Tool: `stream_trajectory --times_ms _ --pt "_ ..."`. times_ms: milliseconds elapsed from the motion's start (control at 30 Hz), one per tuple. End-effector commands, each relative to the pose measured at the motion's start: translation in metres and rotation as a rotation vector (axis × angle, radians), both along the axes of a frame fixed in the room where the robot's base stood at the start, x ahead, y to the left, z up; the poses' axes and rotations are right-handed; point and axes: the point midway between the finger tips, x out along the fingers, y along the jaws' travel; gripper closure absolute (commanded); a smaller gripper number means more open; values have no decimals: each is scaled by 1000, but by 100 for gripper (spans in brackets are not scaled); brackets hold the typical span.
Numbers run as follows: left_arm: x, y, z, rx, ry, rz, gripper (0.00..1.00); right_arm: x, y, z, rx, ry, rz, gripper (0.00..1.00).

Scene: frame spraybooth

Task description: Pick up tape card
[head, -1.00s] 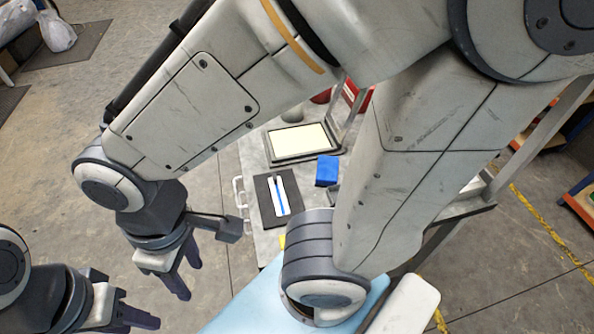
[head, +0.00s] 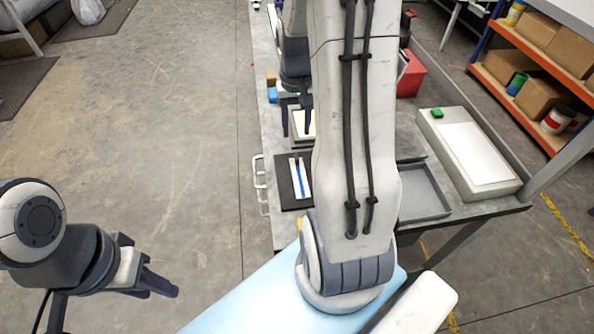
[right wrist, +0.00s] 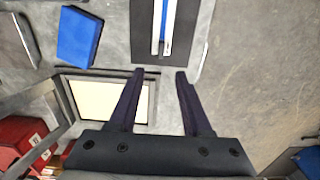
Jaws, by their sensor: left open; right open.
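The tape card, white with a blue strip, lies on a dark mat (head: 283,184) on the grey bench; I take the card (head: 300,180) to be this piece. In the right wrist view the card (right wrist: 168,28) shows at the top, cut off by the edge, on the black mat (right wrist: 143,40). My right gripper (head: 296,131) is open and empty beyond the card in the head view. In its wrist view the open fingertips (right wrist: 160,72) point toward the card's near end, apart from it. My left gripper (head: 160,290) is open and empty over the floor at lower left.
A framed pale panel (right wrist: 105,100) lies left of my right fingers, with a blue block (right wrist: 80,37) above it. A grey tray (head: 425,195) and a white-topped box (head: 470,150) stand on the right. A white handle (head: 260,180) sticks out at the bench's left edge.

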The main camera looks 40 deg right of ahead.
Motion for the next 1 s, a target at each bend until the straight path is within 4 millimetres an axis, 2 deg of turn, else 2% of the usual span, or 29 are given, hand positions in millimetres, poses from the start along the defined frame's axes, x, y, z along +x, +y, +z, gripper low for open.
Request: stream_trajectory --times_ms 100,367,667,967,1000 --pt "0 0 1 0 0 0 58 -1 2 -21 4 6 1 51" --pt "0 0 3 0 0 0 58 0 2 -43 2 3 3 51" --pt "0 0 12 0 0 0 58 -1 3 -85 3 4 4 51" --pt "0 0 12 0 0 0 58 0 3 -92 0 0 3 51" --pt "0 0 12 0 0 0 58 0 3 -92 0 0 3 55"
